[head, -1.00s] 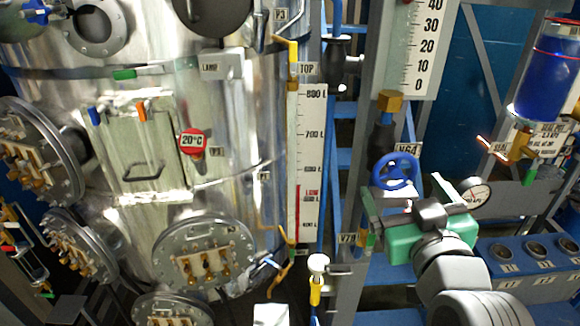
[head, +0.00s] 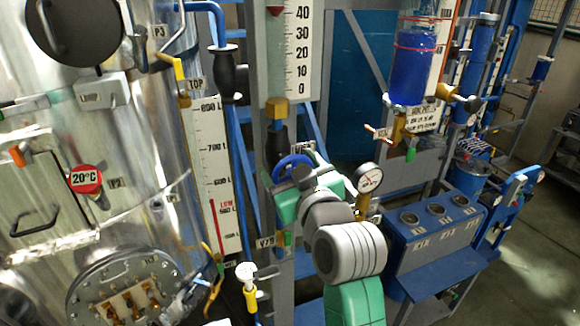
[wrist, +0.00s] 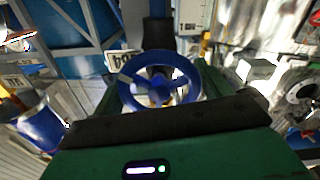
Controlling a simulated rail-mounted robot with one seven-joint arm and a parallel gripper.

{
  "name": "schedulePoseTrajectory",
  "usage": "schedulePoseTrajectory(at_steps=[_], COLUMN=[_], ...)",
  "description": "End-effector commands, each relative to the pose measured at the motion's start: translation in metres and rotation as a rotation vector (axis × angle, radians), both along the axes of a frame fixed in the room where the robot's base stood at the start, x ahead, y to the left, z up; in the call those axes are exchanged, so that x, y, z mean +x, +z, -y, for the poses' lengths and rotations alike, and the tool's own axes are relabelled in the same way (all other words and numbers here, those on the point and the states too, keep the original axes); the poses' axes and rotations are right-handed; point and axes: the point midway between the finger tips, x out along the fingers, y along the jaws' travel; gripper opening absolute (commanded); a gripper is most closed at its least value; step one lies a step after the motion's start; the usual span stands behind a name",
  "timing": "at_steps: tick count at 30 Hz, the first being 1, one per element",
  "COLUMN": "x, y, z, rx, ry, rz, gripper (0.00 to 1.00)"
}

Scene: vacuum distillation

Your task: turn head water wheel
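The blue handwheel (head: 292,163) sits on the pipework left of centre in the head view, partly hidden behind my gripper (head: 302,178). My gripper's green fingers (wrist: 160,88) are spread, one to each side of the wheel. I cannot tell whether they touch its rim. A white tag (wrist: 121,62) stands behind the wheel, its text hard to read.
A pressure gauge (head: 368,178) stands close to the right of my gripper. A steel vessel (head: 150,170) with a level scale (head: 217,165) is on the left. A blue-filled glass cylinder (head: 413,70) hangs at upper right. A blue box with round ports (head: 436,235) is lower right.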

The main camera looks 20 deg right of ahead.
Motion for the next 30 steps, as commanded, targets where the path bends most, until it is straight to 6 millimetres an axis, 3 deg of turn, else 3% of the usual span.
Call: schedulePoseTrajectory(at_steps=[1,4,8,15,24,25,27,30], x=[-0.0001,-0.0002,0.0000,0.0000,-0.0003,-0.0003,-0.0003,-0.0003], y=[-0.0001,-0.0001,0.0017,0.0016,0.0001,0.0002,0.0002,0.0002], z=[0.0000,0.0001,-0.0003,0.0006,0.0016,0.0016,0.0015,0.0014], rx=[0.000,0.000,0.057,0.355,0.378,0.378,0.377,0.376], ry=[0.000,0.000,0.001,0.001,0.000,0.000,0.000,0.000], rz=[0.000,0.000,0.000,0.003,0.004,0.004,0.004,0.004], gripper=[0.66,0.49,0.49,0.49,0.49,0.78,0.91,0.94])
